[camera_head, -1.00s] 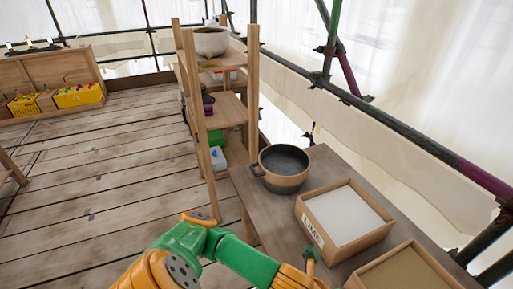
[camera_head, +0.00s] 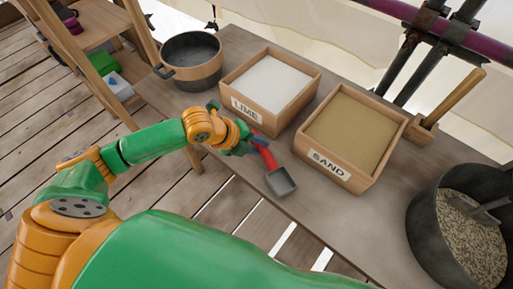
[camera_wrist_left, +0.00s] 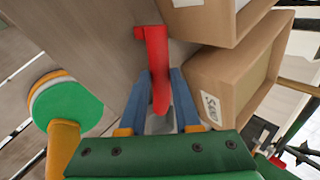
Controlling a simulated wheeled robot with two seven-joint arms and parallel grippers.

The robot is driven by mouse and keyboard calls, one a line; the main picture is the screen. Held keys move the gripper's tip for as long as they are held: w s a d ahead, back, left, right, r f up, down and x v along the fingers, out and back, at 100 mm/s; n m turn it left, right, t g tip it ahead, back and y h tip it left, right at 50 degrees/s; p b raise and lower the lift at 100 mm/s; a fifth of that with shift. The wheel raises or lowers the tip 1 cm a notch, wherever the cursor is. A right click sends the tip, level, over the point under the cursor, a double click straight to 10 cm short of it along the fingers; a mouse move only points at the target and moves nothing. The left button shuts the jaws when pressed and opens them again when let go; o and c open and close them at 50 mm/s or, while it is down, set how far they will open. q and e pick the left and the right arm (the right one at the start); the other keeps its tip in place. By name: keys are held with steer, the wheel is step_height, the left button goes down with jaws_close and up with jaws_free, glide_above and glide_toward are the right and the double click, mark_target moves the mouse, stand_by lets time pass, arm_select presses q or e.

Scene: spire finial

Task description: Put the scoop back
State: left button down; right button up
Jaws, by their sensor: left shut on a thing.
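The scoop has a red handle (camera_head: 265,153) and a grey metal pan (camera_head: 281,182). My left gripper (camera_head: 250,145) is shut on the red handle. The scoop is at the bench's front edge, in front of the gap between the lime box (camera_head: 270,85) and the sand box (camera_head: 346,176). I cannot tell whether the pan touches the bench. In the left wrist view the red handle (camera_wrist_left: 156,55) sits between the two blue fingers (camera_wrist_left: 161,102), with the pan mostly hidden behind them. My right gripper is not in view.
A dark pot (camera_head: 192,62) stands left of the lime box on the bench (camera_head: 235,37). A wooden-handled tool (camera_head: 452,100) stands in a holder right of the sand box. A dark bucket of gravelly mix (camera_head: 424,232) is at the right. Bare bench lies before the sand box.

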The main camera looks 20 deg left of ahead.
arm_select(q)
steer(key=shift+f, duration=0.65)
steer(key=c, duration=0.6)
jaws_free()
steer(key=shift+r, duration=0.15)
steer(key=p+v, duration=0.1)
steer(key=v, duration=1.1)
steer(key=shift+s, duration=0.1)
steer(key=shift+a, duration=0.1)
